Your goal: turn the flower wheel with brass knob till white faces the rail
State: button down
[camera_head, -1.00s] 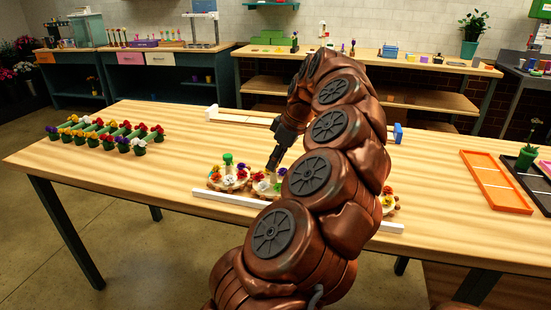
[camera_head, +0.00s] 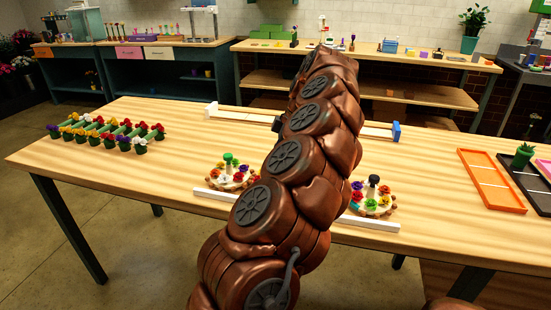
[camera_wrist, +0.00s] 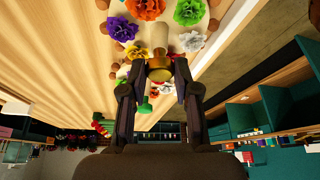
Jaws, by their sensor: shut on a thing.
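The wrist view shows the brass knob (camera_wrist: 159,72) on its pale post between the two fingertips of my gripper (camera_wrist: 161,66), which is shut on it. In the head view my arm hides this wheel and my gripper. The white rail (camera_head: 365,223) runs along the table's front, its middle hidden.
A green-knobbed wheel (camera_head: 232,176) stands left of my arm and a black-knobbed wheel (camera_head: 372,197) stands right. A rack of potted flowers (camera_head: 107,131) is at the table's left. An orange tray (camera_head: 491,181) lies at the right. The left middle of the table is clear.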

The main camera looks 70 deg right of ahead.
jog(key=c, duration=0.9)
grip_release()
jog(key=shift+o, duration=0.2)
jog(key=a+v, duration=0.1)
jog(key=v, duration=0.5)
jog(key=shift+d+r, duration=0.4)
jog(key=shift+d, duration=0.15)
jog(key=shift+s+r, duration=0.3)
jog(key=shift+r, duration=0.05)
